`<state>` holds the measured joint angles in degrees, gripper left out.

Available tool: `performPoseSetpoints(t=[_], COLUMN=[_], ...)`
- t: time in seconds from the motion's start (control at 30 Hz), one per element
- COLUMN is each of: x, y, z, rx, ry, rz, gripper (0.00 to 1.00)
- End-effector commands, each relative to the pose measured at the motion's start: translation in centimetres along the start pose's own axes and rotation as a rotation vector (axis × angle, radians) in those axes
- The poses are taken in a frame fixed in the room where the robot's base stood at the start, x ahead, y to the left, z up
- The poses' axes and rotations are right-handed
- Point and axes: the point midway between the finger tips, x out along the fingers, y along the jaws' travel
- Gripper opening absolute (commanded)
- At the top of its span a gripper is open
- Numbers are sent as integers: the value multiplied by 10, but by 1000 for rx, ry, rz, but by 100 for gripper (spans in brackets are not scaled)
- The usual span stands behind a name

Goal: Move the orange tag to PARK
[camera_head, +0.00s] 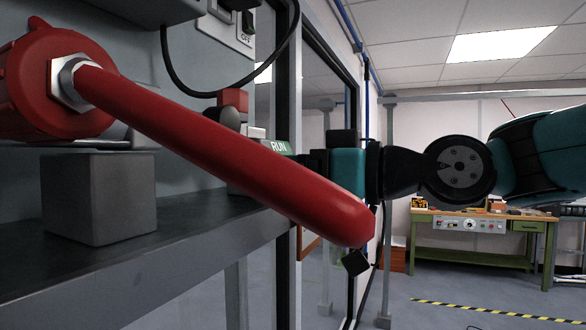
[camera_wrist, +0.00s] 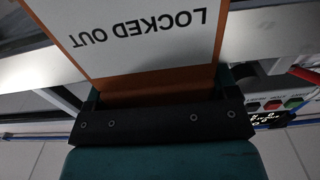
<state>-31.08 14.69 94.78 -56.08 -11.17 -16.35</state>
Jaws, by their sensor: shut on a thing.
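The orange tag (camera_wrist: 150,88) fills the upper middle of the wrist view. Its white face reads "LOCKED OUT" upside down. My gripper (camera_wrist: 158,97) is shut on it, with a dark teal finger at each side of the tag. No PARK label is readable in either view.
The large red lever (camera_head: 220,150) crosses the foreground from its red hub (camera_head: 50,85). A grey shelf (camera_head: 150,255) carries a grey block (camera_head: 98,197). An OFF plate (camera_head: 245,38) is above. A green workbench (camera_head: 478,225) stands far right; the floor before it is open.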

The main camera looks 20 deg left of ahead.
Motion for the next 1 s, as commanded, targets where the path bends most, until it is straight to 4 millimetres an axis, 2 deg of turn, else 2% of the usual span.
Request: performPoseSetpoints(t=[0.13,0.17,0.2,0.23,0.6,0.73,0.87,1.0], x=[0,0,0,0,0,-7,-27,-62], y=[0,0,0,0,0,1,1,2], z=[5,4,4,4,4,5,8,10], rx=[2,1,1,1,1,0,0,-1], ry=[-3,-2,-2,-2,-1,-1,-1,0], rz=[0,0,0,0,0,3,5,8], gripper=[62,86,95,100,100,100,100,100])
